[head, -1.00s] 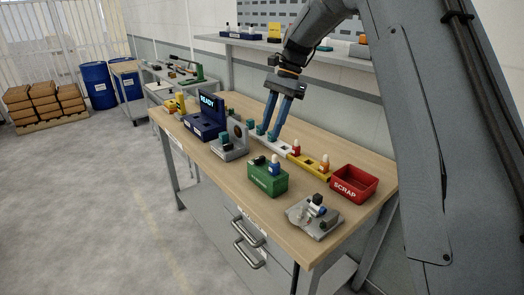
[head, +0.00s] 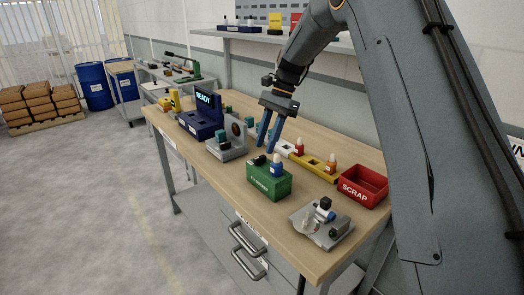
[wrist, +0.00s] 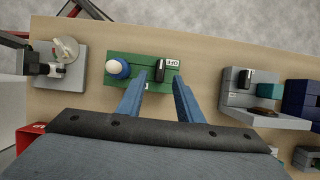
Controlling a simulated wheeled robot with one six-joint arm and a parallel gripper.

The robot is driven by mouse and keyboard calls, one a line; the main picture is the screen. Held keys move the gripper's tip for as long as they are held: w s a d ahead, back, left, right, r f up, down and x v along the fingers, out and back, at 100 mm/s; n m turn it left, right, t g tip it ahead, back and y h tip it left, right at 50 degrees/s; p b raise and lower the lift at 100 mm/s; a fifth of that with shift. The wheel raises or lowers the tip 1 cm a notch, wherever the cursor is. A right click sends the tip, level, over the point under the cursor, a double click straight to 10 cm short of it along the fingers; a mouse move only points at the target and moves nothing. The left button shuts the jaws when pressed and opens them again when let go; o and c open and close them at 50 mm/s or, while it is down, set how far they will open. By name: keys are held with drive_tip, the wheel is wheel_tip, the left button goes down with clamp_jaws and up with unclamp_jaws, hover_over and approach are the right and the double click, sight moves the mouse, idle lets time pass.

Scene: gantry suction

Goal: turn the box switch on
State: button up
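The green box (head: 268,185) stands on the workbench, and it also shows in the wrist view (wrist: 120,82). On its top is a black switch (wrist: 160,71) beside a small white label (wrist: 172,63) that reads OFF. A blue piece with a pale top (wrist: 117,67) stands on the same box, left of the switch in the wrist view. My gripper (wrist: 158,82) is open and empty, pointing down with two blue fingers. In the wrist view the fingertips lie either side of the switch's near end. In the head view my gripper (head: 266,150) is just behind the box; contact cannot be told.
A red SCRAP bin (head: 362,187) and a grey fixture (head: 322,224) stand to the right. A yellow rack (head: 313,166) with bottles lies behind the box. A grey unit (head: 227,148) and a blue READY console (head: 201,125) stand left. The bench front edge is clear.

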sight(262, 156)
drive_tip(key=shift+p+x, duration=0.45)
drive_tip(key=shift+x, duration=1.5)
clamp_jaws()
drive_tip(key=n+h, duration=0.1)
drive_tip(key=n, duration=0.2)
drive_tip(key=n+g+b, duration=0.1)
drive_tip(key=n, duration=0.2)
drive_tip(key=shift+w+a+g+h, duration=0.1)
drive_tip(key=shift+a+g+h, duration=0.1)
drive_tip(key=shift+g+h, duration=0.15)
drive_tip(key=n+h, duration=0.1)
drive_tip(key=n, duration=0.2)
drive_tip(key=n+h+b, duration=0.1)
drive_tip(key=n, duration=0.1)
drive_tip(key=shift+n+g, duration=0.25)
drive_tip(key=shift+n, duration=0.15)
